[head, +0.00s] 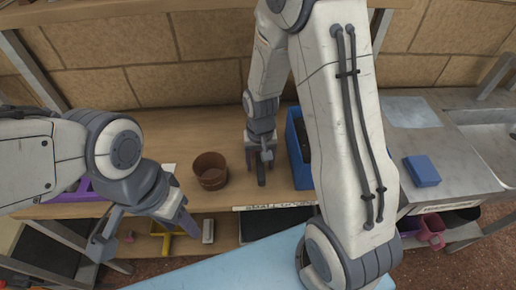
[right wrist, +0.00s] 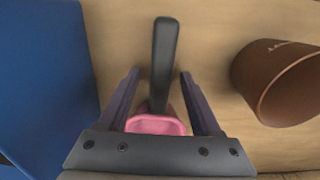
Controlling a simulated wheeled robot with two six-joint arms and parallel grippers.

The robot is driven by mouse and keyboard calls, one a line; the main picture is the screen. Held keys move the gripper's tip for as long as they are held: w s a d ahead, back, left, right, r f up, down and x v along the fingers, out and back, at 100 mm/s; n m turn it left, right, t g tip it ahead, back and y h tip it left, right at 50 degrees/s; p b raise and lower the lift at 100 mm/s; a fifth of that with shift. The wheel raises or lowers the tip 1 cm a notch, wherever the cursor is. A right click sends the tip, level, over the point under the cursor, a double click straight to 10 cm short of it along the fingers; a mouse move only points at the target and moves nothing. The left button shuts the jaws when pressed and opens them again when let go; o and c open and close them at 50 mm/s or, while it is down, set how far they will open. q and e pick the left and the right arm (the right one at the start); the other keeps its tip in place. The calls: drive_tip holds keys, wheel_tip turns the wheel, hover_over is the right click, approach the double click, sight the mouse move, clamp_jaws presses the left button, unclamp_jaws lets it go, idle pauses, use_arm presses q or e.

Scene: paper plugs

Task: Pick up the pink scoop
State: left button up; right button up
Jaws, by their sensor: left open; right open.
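The pink scoop (right wrist: 157,125) lies on the wooden bench, its pink bowl close to the palm of my right gripper in the right wrist view. Its dark handle (right wrist: 164,60) extends out past the fingertips. My right gripper (right wrist: 158,78) is open, with one finger on each side of the scoop and visible gaps to the handle. In the head view my right gripper (head: 261,150) is low over the bench, and the dark handle (head: 261,174) shows below it; the pink bowl is hidden there. My left gripper (head: 147,229) is open and empty near the bench's front edge.
A brown pot (head: 210,170) stands left of my right gripper in the head view. A blue bin (head: 298,165) stands close on its right. A blue block (head: 422,171) lies on the metal counter (head: 455,160). A lower shelf holds a pink container (head: 432,229).

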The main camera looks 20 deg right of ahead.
drive_tip(key=shift+f, duration=0.6)
clamp_jaws()
drive_tip(key=shift+r, duration=0.15)
wheel_tip(320, 180, up, 10)
drive_tip(key=shift+f+p, duration=0.1)
drive_tip(key=shift+p, duration=0.25)
